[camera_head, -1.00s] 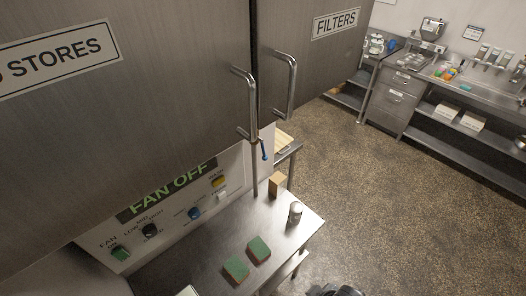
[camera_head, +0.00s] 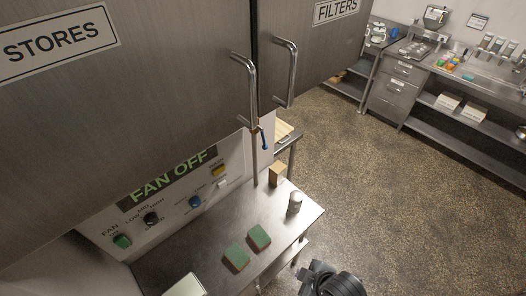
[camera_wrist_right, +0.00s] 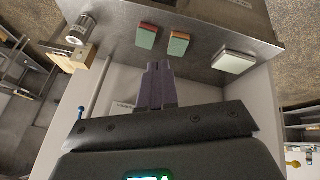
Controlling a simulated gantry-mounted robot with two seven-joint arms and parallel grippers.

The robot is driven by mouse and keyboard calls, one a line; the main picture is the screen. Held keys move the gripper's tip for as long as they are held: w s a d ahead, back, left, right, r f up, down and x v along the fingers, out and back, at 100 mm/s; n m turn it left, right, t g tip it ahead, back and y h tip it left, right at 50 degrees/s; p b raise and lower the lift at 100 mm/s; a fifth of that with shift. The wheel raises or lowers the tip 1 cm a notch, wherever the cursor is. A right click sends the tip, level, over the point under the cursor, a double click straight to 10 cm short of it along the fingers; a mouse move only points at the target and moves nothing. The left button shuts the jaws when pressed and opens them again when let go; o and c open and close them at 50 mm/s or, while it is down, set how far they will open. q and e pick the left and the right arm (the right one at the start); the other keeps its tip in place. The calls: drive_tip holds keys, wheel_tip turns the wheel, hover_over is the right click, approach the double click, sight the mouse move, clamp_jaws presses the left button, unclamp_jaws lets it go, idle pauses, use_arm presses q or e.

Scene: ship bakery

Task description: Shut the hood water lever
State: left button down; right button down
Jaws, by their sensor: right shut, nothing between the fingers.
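The water lever (camera_head: 265,141) has a blue handle that hangs down, slightly slanted, beside the thin vertical pipe (camera_head: 255,168) under the cabinet doors. In the right wrist view a blue-tipped handle (camera_wrist_right: 80,113) shows at the left, beside the pipe. My right gripper (camera_wrist_right: 158,68) has its fingers together and empty, apart from the handle and to the right of it in that view. In the head view a dark part of my right arm shows at the bottom edge, well below the lever. My left gripper is in neither view.
The fan panel (camera_head: 160,205) reads FAN OFF. Cabinet door handles (camera_head: 287,75) stick out above the lever. The floor to the right is clear.

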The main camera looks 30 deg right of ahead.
drive_tip(key=w+d+f+n+t+h+b, duration=0.25)
drive_tip(key=w+f+n+t+b, duration=0.2)
drive_tip(key=w, duration=0.55)
drive_tip(key=w+d+f+n+t+h+b, duration=0.25)
drive_tip(key=w+f+n+t+b, duration=0.2)
drive_tip(key=w, duration=0.45)
drive_tip(key=w+r+t+h+b, duration=0.1)
drive_tip(key=w+r+b, duration=0.3)
drive_tip(key=w, duration=0.3)
drive_tip(key=w+r+t+h+b, duration=0.1)
drive_tip(key=w+r+t+b, duration=0.1)
drive_tip(key=w+r+b, duration=0.2)
drive_tip(key=w+b, duration=0.2)
drive_tip(key=w, duration=0.2)
drive_tip(key=shift+d+r+m+b, duration=0.15)
drive_tip(key=shift+r+m+b, duration=0.15)
drive_tip(key=shift+b, duration=0.05)
drive_tip(key=s+d+x, duration=0.1)
drive_tip(key=d+x, duration=0.1)
drive_tip(key=x, duration=1)
drive_tip(key=shift+w+d+r+p, duration=0.2)
drive_tip(key=shift+w+d+p, duration=0.15)
drive_tip(key=shift+d+p, duration=0.15)
